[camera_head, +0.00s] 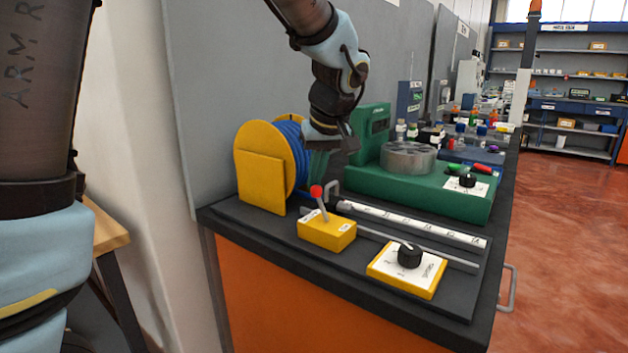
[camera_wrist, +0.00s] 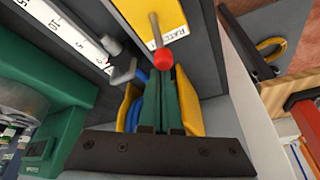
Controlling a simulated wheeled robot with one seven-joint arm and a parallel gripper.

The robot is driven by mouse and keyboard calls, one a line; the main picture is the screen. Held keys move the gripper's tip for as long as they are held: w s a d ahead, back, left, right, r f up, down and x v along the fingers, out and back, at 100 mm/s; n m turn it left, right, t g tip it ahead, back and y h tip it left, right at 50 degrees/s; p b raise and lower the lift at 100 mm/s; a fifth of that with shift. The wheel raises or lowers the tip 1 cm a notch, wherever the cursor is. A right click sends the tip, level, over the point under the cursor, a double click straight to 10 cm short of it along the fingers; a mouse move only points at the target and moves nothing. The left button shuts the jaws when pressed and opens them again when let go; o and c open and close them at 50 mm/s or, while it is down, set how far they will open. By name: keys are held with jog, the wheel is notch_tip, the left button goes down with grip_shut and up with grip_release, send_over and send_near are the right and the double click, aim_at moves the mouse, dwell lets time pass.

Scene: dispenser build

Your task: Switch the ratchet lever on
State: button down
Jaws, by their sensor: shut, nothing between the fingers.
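The ratchet lever is a grey stick with a red ball knob (camera_head: 316,191) on a yellow box (camera_head: 327,231) at the front left of the bench. It also shows in the wrist view, with the red knob (camera_wrist: 163,59) just beyond my fingertips and the yellow box (camera_wrist: 160,18) at the top. My gripper (camera_head: 318,166) is shut and empty, pointing down just above and behind the knob. In the wrist view its green fingers (camera_wrist: 162,82) are together at the knob; I cannot tell whether they touch it. The stick leans in the head view.
A white ruler (camera_head: 412,224) and a black knob on a yellow box (camera_head: 409,256) lie to the right. A green machine (camera_head: 420,187) stands farther back. A grey wall panel (camera_head: 215,90) rises behind.

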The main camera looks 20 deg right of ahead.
jog(key=shift+s+d+b, duration=0.15)
jog(key=shift+s+b, duration=0.05)
jog(key=shift+b, duration=0.25)
jog(key=s+t+b, duration=0.1)
jog(key=b, duration=0.1)
jog(key=d+t+y+b, duration=0.1)
jog(key=b, duration=0.1)
jog(key=s+t+b, duration=0.1)
jog(key=b, duration=0.2)
jog(key=shift+s+d+f+t+y, duration=0.2)
jog(key=shift+s+d+t+y, duration=0.1)
jog(key=shift+s+y, duration=0.1)
jog(key=t+b, duration=0.1)
jog(key=b, duration=0.1)
jog(key=s+d+t+y+b, duration=0.1)
jog(key=b, duration=0.1)
jog(key=shift+s+m, duration=0.3)
jog(key=shift+m, duration=0.1)
jog(key=shift+s+t+b, duration=0.2)
jog(key=shift+t+b, duration=0.3)
jog(key=shift+s+d+r+y, duration=0.1)
jog(key=shift+s+r+y, duration=0.1)
jog(key=shift+y, duration=0.2)
jog(key=shift+w+r, duration=0.15)
jog(key=shift+r, duration=0.1)
jog(key=shift+f, duration=0.15)
